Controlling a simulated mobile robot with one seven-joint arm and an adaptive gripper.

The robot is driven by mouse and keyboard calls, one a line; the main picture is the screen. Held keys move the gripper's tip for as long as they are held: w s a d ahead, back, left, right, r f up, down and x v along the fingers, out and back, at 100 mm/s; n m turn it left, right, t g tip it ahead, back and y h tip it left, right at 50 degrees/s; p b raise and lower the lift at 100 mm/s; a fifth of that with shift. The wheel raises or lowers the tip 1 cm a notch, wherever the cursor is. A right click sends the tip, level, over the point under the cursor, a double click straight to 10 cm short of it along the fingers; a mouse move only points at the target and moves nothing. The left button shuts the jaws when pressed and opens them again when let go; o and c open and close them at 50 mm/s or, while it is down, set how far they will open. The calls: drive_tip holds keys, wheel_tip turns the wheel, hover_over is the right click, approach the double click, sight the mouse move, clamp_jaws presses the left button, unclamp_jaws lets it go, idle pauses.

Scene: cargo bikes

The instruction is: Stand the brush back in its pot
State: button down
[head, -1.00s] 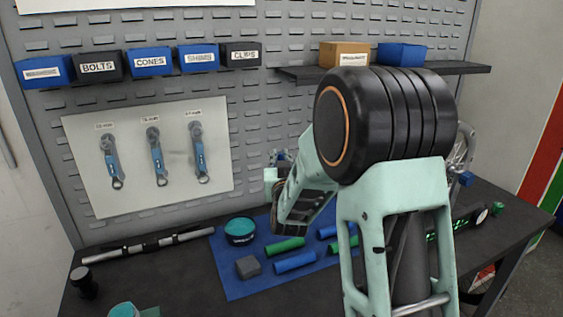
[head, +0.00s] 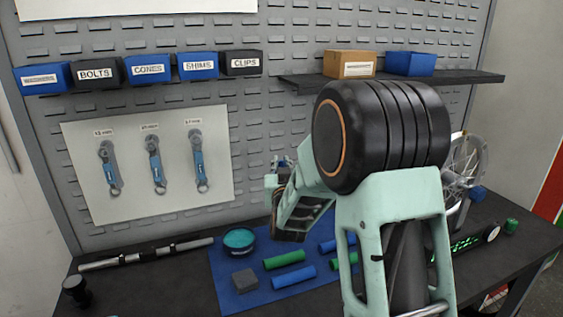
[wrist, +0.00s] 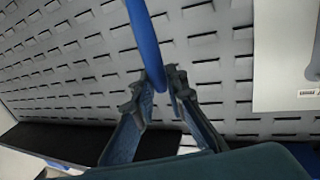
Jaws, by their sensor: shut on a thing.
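In the wrist view my gripper (wrist: 170,84) is shut on a slim blue handle (wrist: 147,42), which I take to be the brush. The handle runs up out of the top of that view, so the brush's other end is out of sight. In the head view my gripper is largely hidden at the end of my arm, in front of the pegboard; only small blue and pale parts show there. I cannot make out the brush's pot for sure in either view.
A blue mat (head: 232,297) on the dark bench (head: 160,286) holds a teal tin (head: 239,240), a grey block (head: 244,280) and several green and blue cylinders. A silver bar (head: 140,254) lies behind. A spoked wheel (head: 466,165) stands right. Labelled bins line the pegboard (head: 285,110).

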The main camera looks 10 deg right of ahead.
drive_tip(key=shift+f+b, duration=0.85)
drive_tip(key=shift+f, duration=1.35)
wheel_tip(320, 180, down, 6)
drive_tip(key=b, duration=0.7)
drive_tip(key=shift+r, duration=0.1)
drive_tip(key=c, duration=1.8)
unclamp_jaws()
drive_tip(key=shift+c, duration=0.2)
drive_tip(key=shift+s, duration=0.1)
drive_tip(key=s+a, duration=0.1)
drive_tip(key=s, duration=1)
drive_tip(key=shift+s+a, duration=0.2)
drive_tip(key=shift+s, duration=0.15)
